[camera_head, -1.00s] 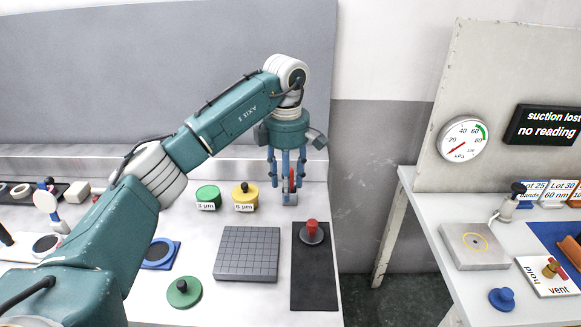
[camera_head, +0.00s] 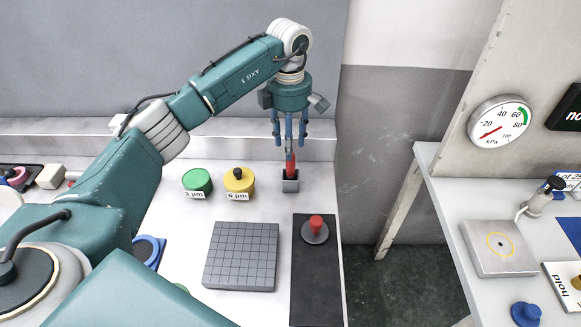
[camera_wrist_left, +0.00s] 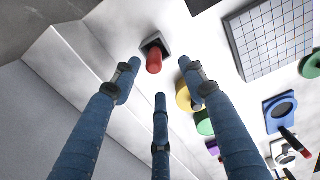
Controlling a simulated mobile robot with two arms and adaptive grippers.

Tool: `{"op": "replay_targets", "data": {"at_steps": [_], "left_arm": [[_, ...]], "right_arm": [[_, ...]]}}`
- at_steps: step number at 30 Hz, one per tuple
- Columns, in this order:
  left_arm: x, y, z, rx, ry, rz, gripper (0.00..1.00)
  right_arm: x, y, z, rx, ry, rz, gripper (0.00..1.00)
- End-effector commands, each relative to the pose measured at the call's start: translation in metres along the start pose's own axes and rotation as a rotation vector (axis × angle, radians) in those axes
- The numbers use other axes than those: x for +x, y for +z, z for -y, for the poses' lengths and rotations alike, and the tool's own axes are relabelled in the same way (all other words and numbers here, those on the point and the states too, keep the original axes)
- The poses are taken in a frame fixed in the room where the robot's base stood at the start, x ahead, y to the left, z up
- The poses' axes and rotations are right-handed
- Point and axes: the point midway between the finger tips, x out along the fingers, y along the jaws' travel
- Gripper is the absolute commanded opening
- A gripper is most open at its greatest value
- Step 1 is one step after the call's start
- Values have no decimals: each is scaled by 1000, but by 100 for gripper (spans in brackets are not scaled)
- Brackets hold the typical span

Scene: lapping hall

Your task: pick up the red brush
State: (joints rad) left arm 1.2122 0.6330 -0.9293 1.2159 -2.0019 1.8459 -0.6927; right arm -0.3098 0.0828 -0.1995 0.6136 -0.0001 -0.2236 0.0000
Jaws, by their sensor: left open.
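The red brush (camera_head: 291,165) stands upright in a small grey holder (camera_head: 290,184) at the back right of the white bench. In the left wrist view its red end (camera_wrist_left: 154,61) points toward the camera, with the holder (camera_wrist_left: 153,42) behind it. My left gripper (camera_head: 289,142) is open and empty, its fingers pointing down just above the brush. In the left wrist view the three blue fingers of the left gripper (camera_wrist_left: 161,80) are spread, and the brush shows beyond their tips, off to one side. My right gripper is not in view.
A green 3 µm pot (camera_head: 197,183) and a yellow 6 µm pot (camera_head: 238,183) stand left of the holder. A grooved grey plate (camera_head: 241,256) and a black mat (camera_head: 318,275) with a red-knobbed disc (camera_head: 315,230) lie in front. A low ledge (camera_head: 215,145) runs behind.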

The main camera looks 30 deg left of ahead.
Motion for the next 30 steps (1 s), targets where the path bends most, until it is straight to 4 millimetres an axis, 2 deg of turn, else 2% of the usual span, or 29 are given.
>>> {"op": "replay_targets", "data": {"at_steps": [5,9,14,22,23,28,29,30], "left_arm": [[12,1,-1,-1,-3,0,43],[32,2,-6,-2,-5,-1,43],[53,3,-7,0,-2,0,43],[57,2,-8,0,1,0,43],[57,2,-8,0,1,0,39],[57,2,-8,0,1,0,5],[57,2,-8,0,1,0,0],[57,2,-8,0,1,0,0]], "right_arm": [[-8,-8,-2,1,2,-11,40],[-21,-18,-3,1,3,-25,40],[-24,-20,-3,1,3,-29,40],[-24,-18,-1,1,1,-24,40],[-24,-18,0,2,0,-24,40],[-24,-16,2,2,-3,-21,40],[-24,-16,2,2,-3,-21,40],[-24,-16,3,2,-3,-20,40]]}}
